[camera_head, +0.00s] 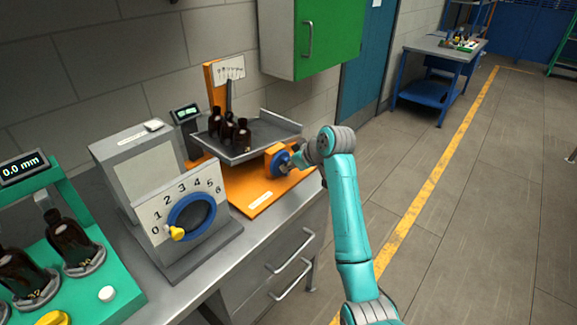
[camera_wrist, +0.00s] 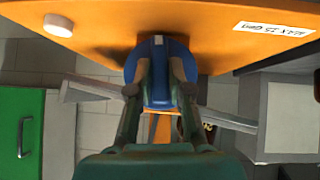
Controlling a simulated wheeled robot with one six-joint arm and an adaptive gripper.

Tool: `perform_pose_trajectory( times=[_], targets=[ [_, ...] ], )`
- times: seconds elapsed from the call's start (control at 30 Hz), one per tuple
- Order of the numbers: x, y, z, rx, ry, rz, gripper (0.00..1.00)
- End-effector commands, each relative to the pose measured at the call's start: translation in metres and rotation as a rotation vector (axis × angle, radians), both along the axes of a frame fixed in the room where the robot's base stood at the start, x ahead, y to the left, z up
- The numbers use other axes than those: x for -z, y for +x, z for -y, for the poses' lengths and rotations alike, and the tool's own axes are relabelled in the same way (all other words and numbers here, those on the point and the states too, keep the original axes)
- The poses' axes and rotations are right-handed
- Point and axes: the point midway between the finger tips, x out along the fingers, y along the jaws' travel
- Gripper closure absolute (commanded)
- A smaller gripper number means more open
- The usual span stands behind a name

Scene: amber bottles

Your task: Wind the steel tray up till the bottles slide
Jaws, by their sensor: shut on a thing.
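The steel tray (camera_head: 266,132) stands on an orange rig (camera_head: 245,195) on the bench in the head view, tilted slightly. Several amber bottles (camera_head: 243,138) stand upright together toward its left side. A blue knob (camera_head: 279,162) sits on an orange block at the rig's right front. My gripper (camera_head: 292,160) reaches it from the right. In the wrist view, my gripper (camera_wrist: 160,88) has its two fingers on either side of the blue knob (camera_wrist: 158,60), shut on it. The tray's display (camera_head: 186,113) is too small to read.
A grey box with a blue dial (camera_head: 192,216) numbered 0 to 6 and a yellow pointer stands to the left. A green stand with amber bottles (camera_head: 72,243) and a 0.0 mm display is at far left. A green cabinet (camera_head: 310,40) hangs above. Open floor lies right.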

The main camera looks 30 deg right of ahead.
Motion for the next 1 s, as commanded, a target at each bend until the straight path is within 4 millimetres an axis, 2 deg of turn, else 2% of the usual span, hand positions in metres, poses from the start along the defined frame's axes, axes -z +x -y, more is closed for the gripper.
perform_pose_trajectory(
  times=[0.37,0.9,0.93,1.0],
  targets=[
    [0.0021,0.0005,0.0024,0.001,0.150,-0.058,1.00],
    [0.0024,0.0005,0.0020,0.000,0.171,-0.066,1.00],
    [0.0024,0.0005,0.0020,0.000,0.171,-0.066,0.76],
    [0.0023,0.0005,0.0020,-0.001,0.171,-0.065,0.59]
  ],
)
